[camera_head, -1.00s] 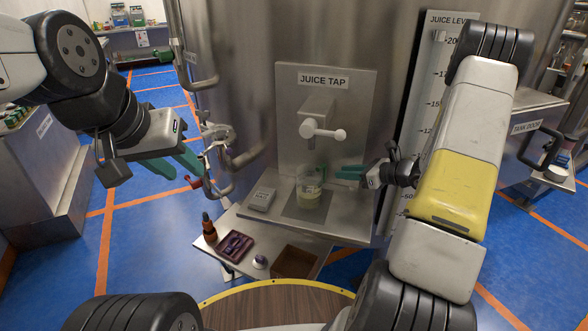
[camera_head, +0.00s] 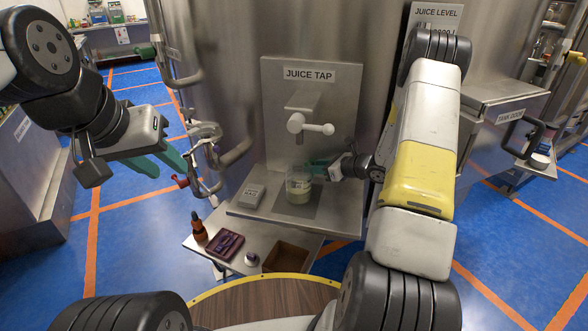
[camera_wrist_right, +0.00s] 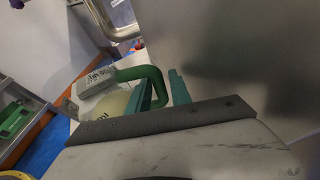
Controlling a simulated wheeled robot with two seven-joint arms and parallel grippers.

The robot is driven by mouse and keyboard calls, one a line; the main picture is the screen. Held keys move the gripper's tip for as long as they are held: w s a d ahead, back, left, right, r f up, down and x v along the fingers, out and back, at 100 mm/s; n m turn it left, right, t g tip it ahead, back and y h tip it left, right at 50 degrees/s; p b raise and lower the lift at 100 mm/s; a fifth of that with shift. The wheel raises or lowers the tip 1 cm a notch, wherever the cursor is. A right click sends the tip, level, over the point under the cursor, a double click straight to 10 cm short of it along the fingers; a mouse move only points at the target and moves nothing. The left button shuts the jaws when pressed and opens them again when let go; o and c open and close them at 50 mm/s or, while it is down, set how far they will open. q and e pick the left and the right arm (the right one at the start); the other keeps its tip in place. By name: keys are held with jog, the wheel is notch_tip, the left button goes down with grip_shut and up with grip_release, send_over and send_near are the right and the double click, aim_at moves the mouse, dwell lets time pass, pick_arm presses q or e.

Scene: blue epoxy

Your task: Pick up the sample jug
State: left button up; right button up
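The sample jug (camera_head: 299,192) is a clear beaker with pale yellowish content, upright on the metal shelf under the juice tap (camera_head: 309,127). My right gripper (camera_head: 317,169) is at its right side, near the upper part. The right wrist view shows the jug's green handle (camera_wrist_right: 138,73) and part of its pale body (camera_wrist_right: 108,104). The teal fingers of the right gripper (camera_wrist_right: 163,92) are apart, with the handle's lower stretch seen between them; firm contact cannot be seen. My left gripper (camera_head: 163,162) is open and empty, away to the left of the tap panel.
A grey labelled box (camera_head: 250,195) stands left of the jug. The lower shelf holds a brown dropper bottle (camera_head: 199,227), a dark red tray (camera_head: 225,243), a small round item (camera_head: 251,258) and an open brown box (camera_head: 286,258). Bent pipes (camera_head: 205,150) stand near my left gripper.

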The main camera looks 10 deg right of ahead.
grip_shut()
dwell(1.3)
